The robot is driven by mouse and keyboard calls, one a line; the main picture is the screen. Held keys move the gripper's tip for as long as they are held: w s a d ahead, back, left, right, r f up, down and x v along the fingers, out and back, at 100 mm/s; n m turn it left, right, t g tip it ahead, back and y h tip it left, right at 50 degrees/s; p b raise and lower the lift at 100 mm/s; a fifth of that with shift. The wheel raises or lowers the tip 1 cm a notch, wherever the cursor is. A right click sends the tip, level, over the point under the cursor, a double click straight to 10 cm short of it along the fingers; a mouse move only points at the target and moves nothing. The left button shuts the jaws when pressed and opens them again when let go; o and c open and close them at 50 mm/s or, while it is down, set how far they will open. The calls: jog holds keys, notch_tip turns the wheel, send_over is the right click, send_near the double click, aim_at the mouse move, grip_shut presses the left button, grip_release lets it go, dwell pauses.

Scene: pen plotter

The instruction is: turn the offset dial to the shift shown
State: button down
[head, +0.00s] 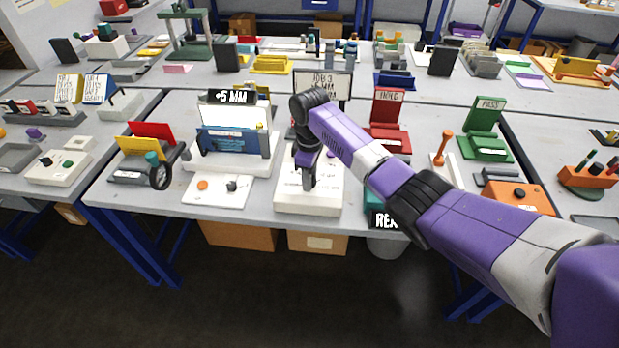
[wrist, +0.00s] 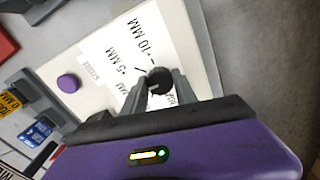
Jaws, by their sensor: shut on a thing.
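The offset dial is a dark round knob (wrist: 159,77) on a white panel with printed marks, seen in the wrist view. "+5 MM" and "+10 MM" are legible beside it; other labels are partly hidden by my fingers. My gripper (wrist: 160,91) is shut on the knob, one finger on each side. I cannot tell which mark the dial points to. In the head view my gripper (head: 308,184) reaches down onto the white dial box (head: 308,207), hiding the knob. A black sign (head: 229,97) reading "+5 MM" stands above the white plotter (head: 229,163) to the left.
A purple button (wrist: 68,82) sits on the same panel. A white plate with an orange button (head: 203,185) lies left of the box. A dark sign reading "RE..." (head: 383,221) is at the right, partly behind my arm. A red stand (head: 388,112) is behind.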

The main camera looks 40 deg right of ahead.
jog(key=shift+r+m+p, duration=0.1)
jog(key=shift+m+p, duration=0.2)
jog(key=m+p, duration=0.2)
jog(key=shift+a+m, duration=0.1)
jog(key=shift+m, duration=0.3)
jog(key=m+p, duration=0.2)
jog(key=m, duration=0.3)
dwell(0.4)
jog(key=c, duration=1)
grip_release()
jog(key=shift+o, duration=0.2)
